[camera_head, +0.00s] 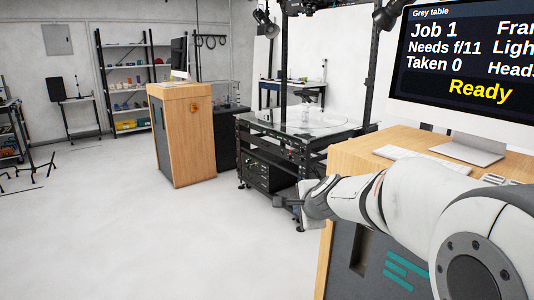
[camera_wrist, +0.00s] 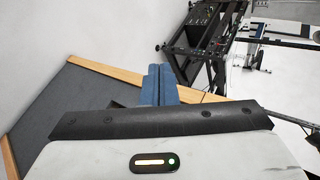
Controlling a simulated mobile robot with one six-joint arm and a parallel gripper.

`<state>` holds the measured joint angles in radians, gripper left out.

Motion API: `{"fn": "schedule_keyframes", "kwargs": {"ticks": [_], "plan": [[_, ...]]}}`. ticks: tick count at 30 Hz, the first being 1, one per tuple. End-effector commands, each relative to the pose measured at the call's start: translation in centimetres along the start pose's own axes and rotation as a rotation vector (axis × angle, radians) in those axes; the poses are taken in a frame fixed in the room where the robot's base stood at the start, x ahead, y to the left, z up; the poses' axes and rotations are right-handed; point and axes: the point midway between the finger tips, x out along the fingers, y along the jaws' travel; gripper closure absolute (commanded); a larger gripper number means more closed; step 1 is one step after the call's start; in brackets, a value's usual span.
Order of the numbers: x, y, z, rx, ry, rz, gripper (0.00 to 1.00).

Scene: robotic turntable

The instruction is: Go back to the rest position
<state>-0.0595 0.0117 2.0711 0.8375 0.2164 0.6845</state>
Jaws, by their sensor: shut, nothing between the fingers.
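My gripper (camera_head: 281,202) is at the end of my white arm, which reaches leftward across the right side of the head view. It is in front of the wooden-topped desk cabinet (camera_head: 345,156) and short of the black turntable rig. In the wrist view the two blue-grey fingers of my gripper (camera_wrist: 160,70) lie side by side, shut, with nothing seen between them. The turntable rig (camera_head: 285,140) has a clear round plate (camera_head: 318,119) on top. Its black frame also shows at the upper right of the wrist view (camera_wrist: 190,45).
A monitor (camera_head: 465,65) on the near desk reads "Job 1", "Needs f/11", "Taken 0", "Ready". A keyboard (camera_head: 411,159) lies before it. A wooden cabinet (camera_head: 185,135) stands mid-room, shelves (camera_head: 125,85) behind. Tripod legs (camera_head: 30,175) are at far left. The white floor (camera_head: 120,235) between is open.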

Motion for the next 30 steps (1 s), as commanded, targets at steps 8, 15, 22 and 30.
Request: {"fn": "schedule_keyframes", "kwargs": {"ticks": [8, 15, 22, 30], "plan": [[-13.8, 12.7, 2.1, -0.884, -0.23, 0.368, 1.0], [-20.8, 20.5, 0.4, -1.281, -0.376, 0.615, 1.0], [-21.8, 21.7, 0.0, -1.335, -0.401, 0.655, 1.0], [-21.8, 21.7, 0.0, -1.335, -0.401, 0.655, 1.0]]}}
